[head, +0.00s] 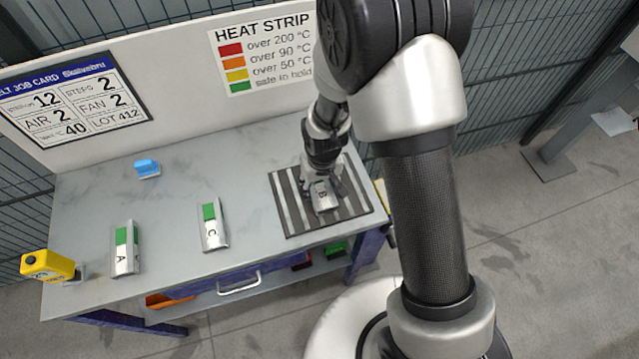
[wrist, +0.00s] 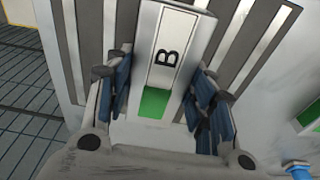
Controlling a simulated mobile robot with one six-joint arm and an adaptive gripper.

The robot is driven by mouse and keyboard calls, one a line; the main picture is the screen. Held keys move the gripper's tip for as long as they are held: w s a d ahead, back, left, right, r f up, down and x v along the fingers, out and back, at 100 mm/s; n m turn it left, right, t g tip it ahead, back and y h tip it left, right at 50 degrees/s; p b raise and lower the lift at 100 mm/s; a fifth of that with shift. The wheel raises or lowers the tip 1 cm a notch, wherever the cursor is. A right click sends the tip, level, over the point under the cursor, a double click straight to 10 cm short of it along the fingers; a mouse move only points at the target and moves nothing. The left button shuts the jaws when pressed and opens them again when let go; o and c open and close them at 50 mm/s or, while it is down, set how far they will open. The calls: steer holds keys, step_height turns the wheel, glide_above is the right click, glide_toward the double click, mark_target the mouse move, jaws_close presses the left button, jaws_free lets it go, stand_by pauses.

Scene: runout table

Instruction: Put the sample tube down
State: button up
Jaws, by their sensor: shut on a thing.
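I see no plain tube; the piece at my gripper is a pale metal bar marked B (head: 325,198), with a white label and a green strip. My gripper (head: 322,187) is shut on it, and the wrist view shows blue finger pads on both sides of bar B (wrist: 166,55). The bar is over the dark-and-light striped mat (head: 290,215) at the right of the table. The mat's stripes also show behind the bar in the wrist view (wrist: 90,30). I cannot tell whether the bar touches the mat.
Similar bars marked C (head: 213,225) and A (head: 125,248), both with green strips, lie on the grey table (head: 170,215). A blue object (head: 147,168) lies at the back, and a yellow one (head: 47,265) stands at the front left corner. A heat strip sign (head: 262,55) stands behind.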

steer(key=o, duration=1.2)
steer(key=shift+f, duration=0.1)
step_height(320, 180, up, 12)
steer(key=s+r+p, duration=0.1)
steer(key=p, duration=0.2)
step_height(320, 180, up, 14)
steer(key=m+t, duration=0.1)
steer(key=t, duration=0.1)
glide_above(322, 191)
steer(key=s+d, duration=0.5)
steer(key=d, duration=0.1)
steer(key=s+d+r, duration=0.2)
steer(key=s, duration=0.2)
steer(key=s+d+r+m, duration=0.1)
steer(key=s+d+r, duration=0.1)
steer(key=s+r, duration=0.1)
steer(key=s+d+r+m+t, duration=0.1)
steer(key=s+d+r, duration=0.1)
steer(key=s, duration=0.4)
steer(key=shift+r, duration=0.45)
steer(key=shift+f+b, duration=1.15)
steer(key=shift+f, duration=0.2)
